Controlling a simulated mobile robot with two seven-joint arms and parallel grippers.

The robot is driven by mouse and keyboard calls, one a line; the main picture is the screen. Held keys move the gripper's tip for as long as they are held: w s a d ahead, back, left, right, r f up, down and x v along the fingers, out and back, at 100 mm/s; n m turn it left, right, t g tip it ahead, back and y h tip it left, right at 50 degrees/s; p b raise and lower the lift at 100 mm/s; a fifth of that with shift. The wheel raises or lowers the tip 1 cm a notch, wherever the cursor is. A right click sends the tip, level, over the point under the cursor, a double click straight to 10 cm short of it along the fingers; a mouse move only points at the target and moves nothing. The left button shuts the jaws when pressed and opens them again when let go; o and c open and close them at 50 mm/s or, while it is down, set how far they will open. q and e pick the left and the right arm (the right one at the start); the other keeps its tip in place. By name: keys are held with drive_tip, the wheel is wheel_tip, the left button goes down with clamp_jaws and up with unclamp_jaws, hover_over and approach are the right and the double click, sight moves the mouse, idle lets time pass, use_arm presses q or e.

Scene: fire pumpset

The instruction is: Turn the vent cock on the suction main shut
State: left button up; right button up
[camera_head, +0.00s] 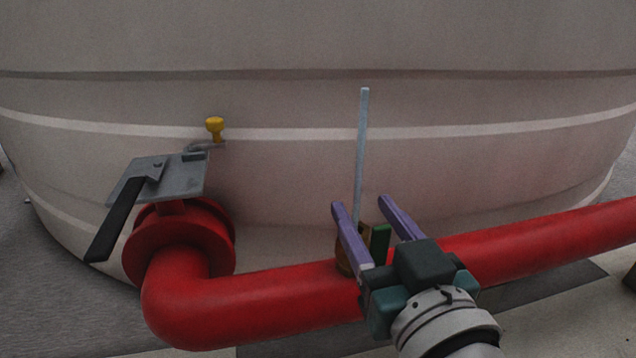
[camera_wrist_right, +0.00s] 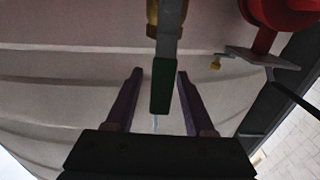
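The vent cock has a brass body (camera_head: 345,257) on the red suction main (camera_head: 260,300) and a green-gripped lever (camera_head: 380,242). In the right wrist view the lever (camera_wrist_right: 161,85) runs from the brass body (camera_wrist_right: 154,20) towards my gripper. My right gripper (camera_head: 362,205), with purple fingers, is open at the cock. In the right wrist view its fingers (camera_wrist_right: 160,73) stand one on each side of the green lever, with a visible gap on both sides. Part of the cock is hidden behind the near finger. My left gripper is not in view.
A thin upright pale rod (camera_head: 362,150) rises behind the cock. A large pale tank (camera_head: 300,170) stands close behind the pipe. At left, a red flanged elbow carries a grey plate (camera_head: 175,180) with a black handle (camera_head: 115,220). A small yellow knob (camera_head: 214,126) sits on the tank side.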

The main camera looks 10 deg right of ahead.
clamp_jaws()
idle(1.3)
